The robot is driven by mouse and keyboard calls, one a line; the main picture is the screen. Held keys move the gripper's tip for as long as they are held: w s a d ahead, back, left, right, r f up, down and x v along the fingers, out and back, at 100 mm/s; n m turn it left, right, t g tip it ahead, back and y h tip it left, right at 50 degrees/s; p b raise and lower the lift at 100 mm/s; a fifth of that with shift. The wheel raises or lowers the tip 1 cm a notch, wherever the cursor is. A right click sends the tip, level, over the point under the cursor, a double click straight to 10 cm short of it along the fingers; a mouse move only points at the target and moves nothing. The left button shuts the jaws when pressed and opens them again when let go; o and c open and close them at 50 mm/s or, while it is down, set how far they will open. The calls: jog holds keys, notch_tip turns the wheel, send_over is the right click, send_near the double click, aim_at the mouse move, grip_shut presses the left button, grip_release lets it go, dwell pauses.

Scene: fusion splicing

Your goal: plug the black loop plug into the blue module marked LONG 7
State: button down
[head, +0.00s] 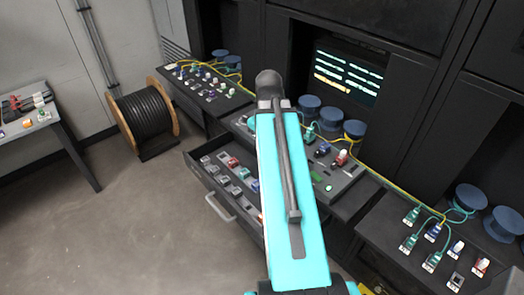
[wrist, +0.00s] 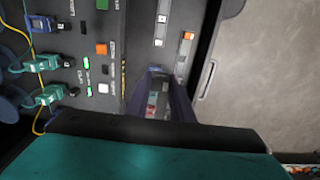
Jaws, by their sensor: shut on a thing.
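My gripper (wrist: 160,82) shows in the wrist view, with its two dark fingers above the console's front edge and the open drawer. It is shut on a small dark piece (wrist: 156,71), which fits the black loop plug; it is mostly hidden between the fingers. In the head view my arm hides the gripper. A blue module (wrist: 43,24) sits on the console at upper left in the wrist view, left of the gripper and apart from it. Blue modules also show in the head view, on the middle console (head: 323,150) and the right console (head: 433,233). The LONG 7 marking is not readable.
The open drawer (head: 205,185) holds several modules below the middle console. Teal plugs (wrist: 48,94) with yellow and teal fibres stand on the console. Blue spools (head: 472,197) stand behind. A cable reel (head: 145,118) and side table (head: 60,128) are at left. The floor between is clear.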

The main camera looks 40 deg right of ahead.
jog(key=shift+s+d, duration=1.35)
jog(key=shift+d, duration=5.5)
jog(key=shift+s+d, duration=1.3)
jog(key=shift+d, duration=5.55)
jog(key=shift+f+b, duration=1.25)
jog(key=shift+f, duration=1.9)
jog(key=shift+s+f, duration=0.1)
jog(key=shift+f, duration=0.1)
